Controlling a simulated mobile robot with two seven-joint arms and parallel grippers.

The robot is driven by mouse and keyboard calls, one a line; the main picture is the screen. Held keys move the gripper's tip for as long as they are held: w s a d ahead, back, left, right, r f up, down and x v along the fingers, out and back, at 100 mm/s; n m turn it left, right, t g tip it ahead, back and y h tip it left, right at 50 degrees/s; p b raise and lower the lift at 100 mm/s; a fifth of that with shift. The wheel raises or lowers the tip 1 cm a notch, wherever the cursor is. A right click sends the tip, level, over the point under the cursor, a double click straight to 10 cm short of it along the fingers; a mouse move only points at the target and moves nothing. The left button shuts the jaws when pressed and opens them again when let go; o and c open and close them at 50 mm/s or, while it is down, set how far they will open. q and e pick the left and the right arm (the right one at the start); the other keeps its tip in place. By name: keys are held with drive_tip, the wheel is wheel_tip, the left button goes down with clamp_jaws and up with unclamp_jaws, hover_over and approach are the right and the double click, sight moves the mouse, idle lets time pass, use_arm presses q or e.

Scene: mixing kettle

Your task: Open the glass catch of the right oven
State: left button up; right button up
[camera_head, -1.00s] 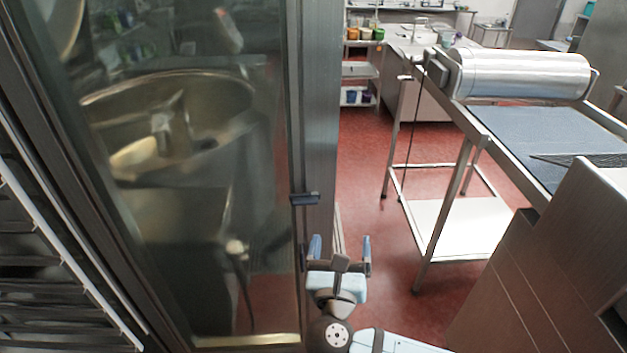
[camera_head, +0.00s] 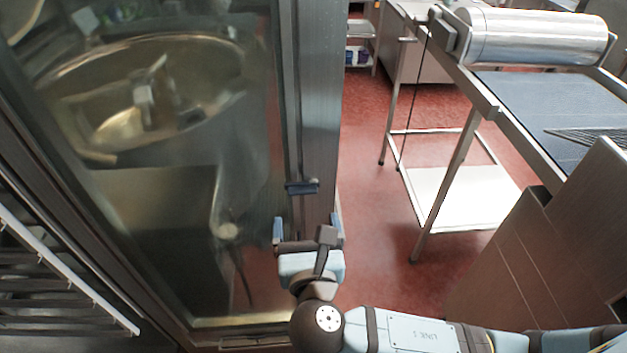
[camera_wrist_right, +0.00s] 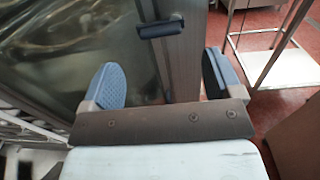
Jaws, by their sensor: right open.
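The right oven's glass door (camera_head: 150,180) fills the left of the head view, with reflections in its pane. Its dark catch (camera_head: 302,187) sits on the metal door edge; it also shows at the top of the right wrist view (camera_wrist_right: 161,29). My right gripper (camera_head: 307,228) is open and empty, just below the catch in the head view. In the wrist view its two blue-grey fingertips (camera_wrist_right: 163,82) stand on either side of the metal door edge, and the catch lies beyond them, apart from both. My left gripper is not in view.
A metal table with a roller (camera_head: 535,38) and a white lower shelf (camera_head: 462,195) stands at the right. A brown cabinet (camera_head: 550,240) is at the lower right. Red floor (camera_head: 375,215) is open between the oven and the table.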

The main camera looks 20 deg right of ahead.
sight(303, 193)
drive_tip(key=x, duration=0.6)
drive_tip(key=shift+w, duration=0.3)
drive_tip(key=shift+w, duration=0.15)
drive_tip(key=shift+w+d, duration=0.15)
drive_tip(key=shift+w, duration=0.25)
